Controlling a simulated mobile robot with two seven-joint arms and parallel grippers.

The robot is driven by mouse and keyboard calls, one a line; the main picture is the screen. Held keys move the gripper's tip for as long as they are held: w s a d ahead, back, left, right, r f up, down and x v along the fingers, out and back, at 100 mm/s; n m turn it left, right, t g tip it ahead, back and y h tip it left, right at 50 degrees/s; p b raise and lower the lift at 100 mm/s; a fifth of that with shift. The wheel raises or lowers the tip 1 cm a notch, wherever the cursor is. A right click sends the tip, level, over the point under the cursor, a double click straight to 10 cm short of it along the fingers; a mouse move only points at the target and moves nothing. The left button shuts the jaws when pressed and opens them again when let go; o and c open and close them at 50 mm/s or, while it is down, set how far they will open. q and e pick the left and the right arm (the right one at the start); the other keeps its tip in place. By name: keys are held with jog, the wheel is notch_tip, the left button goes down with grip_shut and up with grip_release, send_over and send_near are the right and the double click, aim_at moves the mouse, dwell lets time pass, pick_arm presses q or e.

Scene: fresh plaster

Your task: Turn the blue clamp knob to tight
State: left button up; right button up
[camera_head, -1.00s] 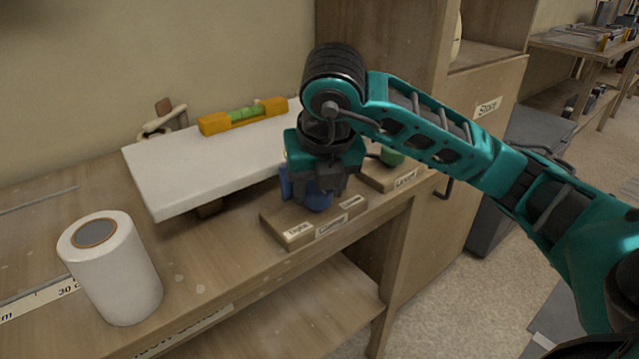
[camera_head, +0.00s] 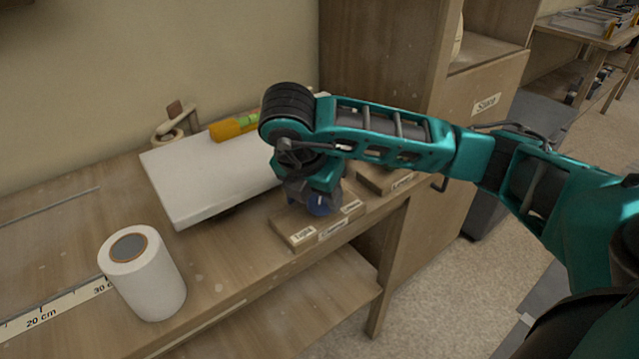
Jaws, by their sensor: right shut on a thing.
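The blue clamp knob (camera_head: 320,205) sits on a small wooden block (camera_head: 298,236) at the front edge of the workbench. The block carries small labels; one at its left end seems to read "Tight", the others are too small to read surely. My right gripper (camera_head: 315,200) comes down over the knob from above and is shut on it. The wrist and fingers hide most of the knob and its pointing direction. My left gripper is not in view.
A tape roll (camera_head: 170,135) is behind. A white paper roll (camera_head: 143,275) stands front left near a ruler (camera_head: 60,312). A second wooden block (camera_head: 372,183) is right of the knob.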

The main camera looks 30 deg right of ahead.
dwell(0.4)
jog(key=o, duration=1)
